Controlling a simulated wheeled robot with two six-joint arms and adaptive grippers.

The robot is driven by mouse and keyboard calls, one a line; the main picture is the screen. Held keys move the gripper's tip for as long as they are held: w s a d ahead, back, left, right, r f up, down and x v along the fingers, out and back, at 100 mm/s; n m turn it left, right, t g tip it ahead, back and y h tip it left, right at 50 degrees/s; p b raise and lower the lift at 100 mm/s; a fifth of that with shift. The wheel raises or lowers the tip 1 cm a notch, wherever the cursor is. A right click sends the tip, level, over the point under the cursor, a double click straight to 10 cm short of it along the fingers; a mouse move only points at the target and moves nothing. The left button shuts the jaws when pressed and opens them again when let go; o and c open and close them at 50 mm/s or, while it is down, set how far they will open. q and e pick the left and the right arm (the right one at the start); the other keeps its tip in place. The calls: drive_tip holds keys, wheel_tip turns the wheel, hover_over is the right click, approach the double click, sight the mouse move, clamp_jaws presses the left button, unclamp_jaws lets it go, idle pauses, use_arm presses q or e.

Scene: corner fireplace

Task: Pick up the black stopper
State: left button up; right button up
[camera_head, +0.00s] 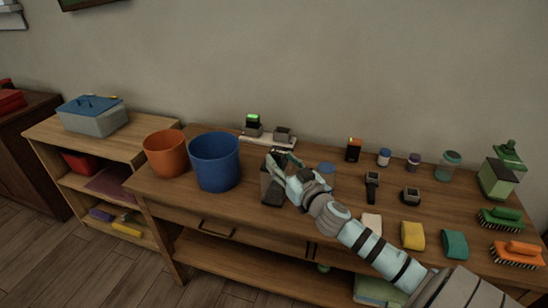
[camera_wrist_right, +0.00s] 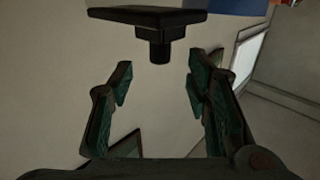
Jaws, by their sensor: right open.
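The black stopper (camera_wrist_right: 152,20) shows at the top of the right wrist view as a wide, flat black piece with a short knob pointing toward my gripper. My right gripper (camera_wrist_right: 159,70) is open, with one finger on each side of the knob's line. The knob's end is near fingertip level, and a gap shows on both sides. My left gripper is not in view.
A blue bucket (camera_head: 215,163) and an orange pot (camera_head: 165,154) stand left of the gripper. A white strip with small devices (camera_head: 268,139) lies behind it. Watches, jars, sponges and brushes (camera_head: 501,219) spread to the right. The wooden table (camera_head: 185,202) has bare room at front left.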

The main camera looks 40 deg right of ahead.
sight(276, 154)
drive_tip(key=w+p, duration=0.1)
drive_tip(key=w, duration=0.1)
drive_tip(key=w+d, duration=0.1)
drive_tip(key=w, duration=0.1)
drive_tip(key=shift+w+r+p, duration=0.15)
drive_tip(key=shift+r+p, duration=0.05)
drive_tip(key=shift+p, duration=0.15)
drive_tip(key=shift+w+f, duration=0.2)
drive_tip(key=shift+w, duration=0.2)
drive_tip(key=shift+s, duration=0.1)
drive_tip(key=c, duration=0.9)
drive_tip(key=shift+c, duration=0.3)
